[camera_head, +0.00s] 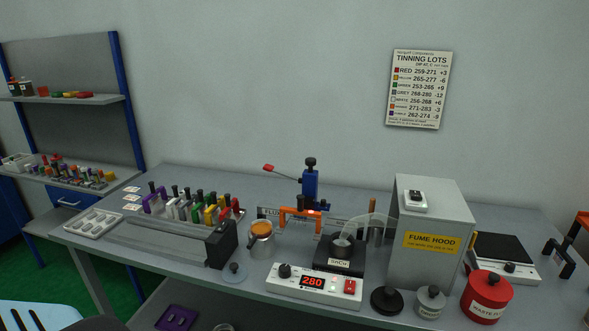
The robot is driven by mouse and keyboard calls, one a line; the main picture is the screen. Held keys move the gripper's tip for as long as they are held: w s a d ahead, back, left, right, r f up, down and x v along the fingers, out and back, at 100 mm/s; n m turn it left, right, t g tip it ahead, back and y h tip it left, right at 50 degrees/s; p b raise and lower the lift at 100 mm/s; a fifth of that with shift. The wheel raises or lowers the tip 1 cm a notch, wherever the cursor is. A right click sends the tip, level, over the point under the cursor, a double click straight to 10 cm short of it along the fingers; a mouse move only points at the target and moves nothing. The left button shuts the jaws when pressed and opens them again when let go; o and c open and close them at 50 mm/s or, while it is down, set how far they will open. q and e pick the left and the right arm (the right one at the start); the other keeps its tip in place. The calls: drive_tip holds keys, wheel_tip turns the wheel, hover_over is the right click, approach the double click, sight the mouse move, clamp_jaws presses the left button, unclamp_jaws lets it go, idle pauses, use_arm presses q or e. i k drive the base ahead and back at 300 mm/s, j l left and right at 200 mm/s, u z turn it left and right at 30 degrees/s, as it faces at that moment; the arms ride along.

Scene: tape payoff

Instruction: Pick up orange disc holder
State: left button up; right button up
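An orange bracket-shaped piece (299,213), which looks like the orange disc holder, is at the middle of the bench. It sits in front of a blue stand (310,188) with a black knob and behind the heated pot unit (340,254). Its lower part is partly hidden, and I cannot make out a disc in it. A row of similar coloured holders (192,207) with dark handles stands to the left, in purple, white, grey, green, yellow and red. Neither of my grippers is in view.
A mug (261,240) stands left of the pot unit. The red 280 display controller (313,284) is in front. A grey fume hood (432,235) and red waste can (486,297) are on the right. A shelf unit (62,98) stands at the left.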

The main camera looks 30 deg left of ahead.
sight(299, 212)
drive_tip(key=u, duration=1.3)
